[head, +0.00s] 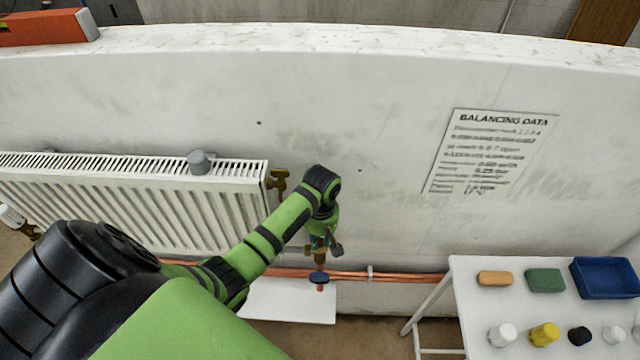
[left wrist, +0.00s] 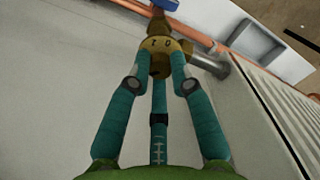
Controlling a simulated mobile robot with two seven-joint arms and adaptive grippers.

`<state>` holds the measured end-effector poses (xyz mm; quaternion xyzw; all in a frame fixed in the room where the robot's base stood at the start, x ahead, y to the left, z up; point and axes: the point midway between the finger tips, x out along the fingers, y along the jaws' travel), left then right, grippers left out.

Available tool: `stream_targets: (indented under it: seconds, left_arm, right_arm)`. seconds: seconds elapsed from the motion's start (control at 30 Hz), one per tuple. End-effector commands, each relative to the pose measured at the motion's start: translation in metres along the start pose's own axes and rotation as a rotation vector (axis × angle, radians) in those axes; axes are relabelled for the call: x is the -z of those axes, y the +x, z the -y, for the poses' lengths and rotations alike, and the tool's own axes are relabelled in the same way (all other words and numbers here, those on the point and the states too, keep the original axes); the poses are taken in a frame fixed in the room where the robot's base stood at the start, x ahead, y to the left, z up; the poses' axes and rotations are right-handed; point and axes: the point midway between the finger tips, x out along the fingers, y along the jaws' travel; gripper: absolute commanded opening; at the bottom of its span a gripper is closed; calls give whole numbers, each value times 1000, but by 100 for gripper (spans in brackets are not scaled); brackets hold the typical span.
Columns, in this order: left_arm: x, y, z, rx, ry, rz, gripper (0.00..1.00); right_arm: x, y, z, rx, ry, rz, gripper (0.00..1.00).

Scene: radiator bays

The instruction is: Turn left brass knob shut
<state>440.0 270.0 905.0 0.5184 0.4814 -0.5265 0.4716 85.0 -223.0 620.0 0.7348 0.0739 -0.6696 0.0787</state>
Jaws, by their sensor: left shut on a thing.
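My left gripper (head: 322,241) reaches down beside the right end of the radiator, above the copper pipes. In the left wrist view its teal fingers (left wrist: 160,65) close around a brass knob (left wrist: 158,43) with dark marks on its face. In the head view the gripper mostly hides this knob; brass fitting (head: 320,257) shows just below the fingers. A blue handle (head: 319,278) sits under it and shows at the top of the left wrist view (left wrist: 165,4). My right gripper is in neither view.
A white radiator (head: 170,205) carries a brass valve (head: 277,181) at its upper right corner. Copper pipes (head: 400,277) run along the wall. A white tray (head: 290,305) lies below. A white table (head: 465,300) at right holds a blue bin (head: 605,292) and several knobs.

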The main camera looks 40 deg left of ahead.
Motion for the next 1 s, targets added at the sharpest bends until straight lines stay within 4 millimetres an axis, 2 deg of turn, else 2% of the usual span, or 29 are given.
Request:
stream_targets:
  seconds: [0.37,1.0]
  left_arm:
    - [-1,1,1,2,205,-1,0]
    - [-1,1,2,3,810,-12,0]
  right_arm:
    - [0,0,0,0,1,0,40]
    - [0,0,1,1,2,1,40]
